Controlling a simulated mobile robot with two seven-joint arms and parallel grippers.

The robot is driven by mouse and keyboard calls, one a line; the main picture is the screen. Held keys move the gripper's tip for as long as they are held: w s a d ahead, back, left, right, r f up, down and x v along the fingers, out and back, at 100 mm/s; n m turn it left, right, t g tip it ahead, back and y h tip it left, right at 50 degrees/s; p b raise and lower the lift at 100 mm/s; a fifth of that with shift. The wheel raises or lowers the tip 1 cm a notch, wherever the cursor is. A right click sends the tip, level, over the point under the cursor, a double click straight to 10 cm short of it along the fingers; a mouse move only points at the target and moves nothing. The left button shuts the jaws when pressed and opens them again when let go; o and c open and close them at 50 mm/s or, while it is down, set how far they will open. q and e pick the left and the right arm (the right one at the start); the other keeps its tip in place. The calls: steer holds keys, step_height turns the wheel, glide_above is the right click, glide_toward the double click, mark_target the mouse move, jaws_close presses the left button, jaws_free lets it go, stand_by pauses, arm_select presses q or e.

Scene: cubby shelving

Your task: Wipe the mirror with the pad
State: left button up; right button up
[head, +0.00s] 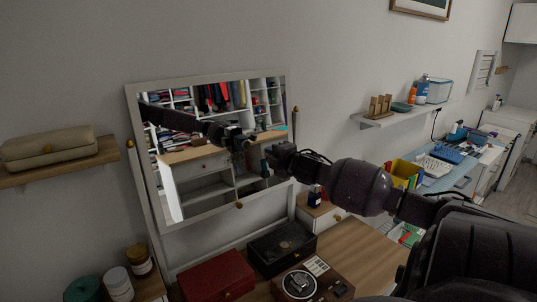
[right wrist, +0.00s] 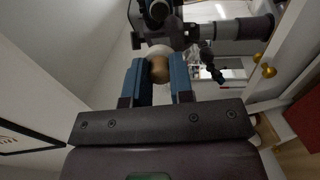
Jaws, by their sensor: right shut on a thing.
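The mirror (head: 208,160) has a pale frame and stands tilted between two posts on the table, against the wall. It reflects shelves and my dark arm. My right gripper (head: 270,157) is in front of the right part of the glass. In the right wrist view its blue fingers (right wrist: 160,85) are shut on the pad's tan, rounded handle (right wrist: 160,70), with a whitish part beyond it. The pad is hard to make out in the head view, and I cannot tell whether it touches the glass. My left gripper is not in view.
Below the mirror are a red box (head: 215,277), a black box (head: 282,247) and a turntable-like item (head: 299,284). Jars (head: 118,284) stand at the lower left. Wall shelves hold a beige case (head: 47,147) at left and small items at right.

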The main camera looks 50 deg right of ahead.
stand_by(0.3)
steer(key=v, duration=0.3)
stand_by(0.3)
steer(key=shift+a+f, duration=0.1)
